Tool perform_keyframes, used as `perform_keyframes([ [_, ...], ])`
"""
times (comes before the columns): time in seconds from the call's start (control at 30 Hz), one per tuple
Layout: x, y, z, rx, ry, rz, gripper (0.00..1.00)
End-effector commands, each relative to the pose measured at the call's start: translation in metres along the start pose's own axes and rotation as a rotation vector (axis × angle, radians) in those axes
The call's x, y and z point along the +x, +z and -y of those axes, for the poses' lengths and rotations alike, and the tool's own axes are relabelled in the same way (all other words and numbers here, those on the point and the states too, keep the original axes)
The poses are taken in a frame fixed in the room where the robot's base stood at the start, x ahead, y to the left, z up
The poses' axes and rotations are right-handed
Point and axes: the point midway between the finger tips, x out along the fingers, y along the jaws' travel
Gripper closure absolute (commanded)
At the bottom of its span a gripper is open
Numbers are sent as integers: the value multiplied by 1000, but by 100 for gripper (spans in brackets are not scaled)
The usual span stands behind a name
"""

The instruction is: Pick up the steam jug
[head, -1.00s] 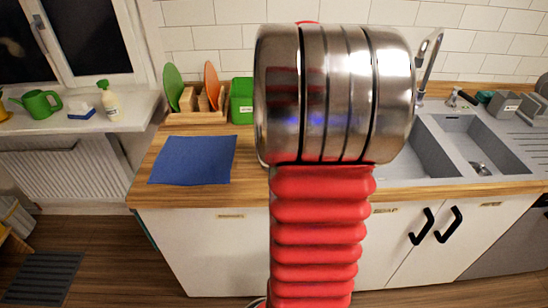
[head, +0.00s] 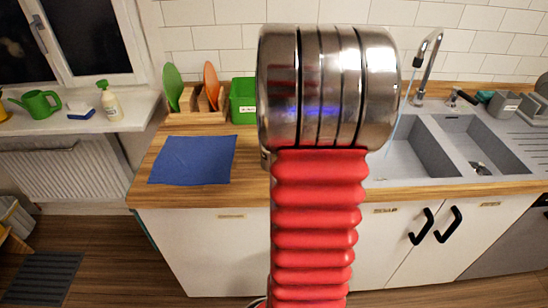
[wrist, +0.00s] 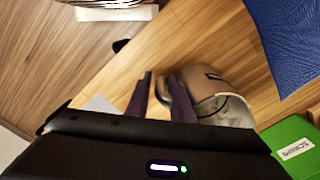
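The steam jug (wrist: 222,108) is a metallic jug on the wooden counter in the wrist view, just right of my fingers. Its loop-shaped handle (wrist: 163,88) points toward my gripper. My gripper (wrist: 160,76) has two dark fingers standing apart, one on each side of the handle. The right finger is close to the jug's body; I cannot tell whether it touches. The lower part of the jug is partly hidden by my gripper body. In the head view my arm hides the jug and the gripper.
A blue cloth (head: 194,160) lies on the counter, also in the wrist view (wrist: 292,38). A green box (head: 243,101) stands behind it, near the jug in the wrist view (wrist: 297,148). A grey sink (head: 432,150) with a tap (head: 428,66) is at right. Bare counter (wrist: 185,40) lies beside the jug.

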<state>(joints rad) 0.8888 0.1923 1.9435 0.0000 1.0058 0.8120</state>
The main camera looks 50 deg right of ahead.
Motion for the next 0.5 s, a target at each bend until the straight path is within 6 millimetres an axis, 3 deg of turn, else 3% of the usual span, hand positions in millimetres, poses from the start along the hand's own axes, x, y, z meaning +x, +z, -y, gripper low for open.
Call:
perform_keyframes([
  [0.27,0,0,0,0,0,0,99],
  [0.5,0,0,0,-1,0,0,100],
])
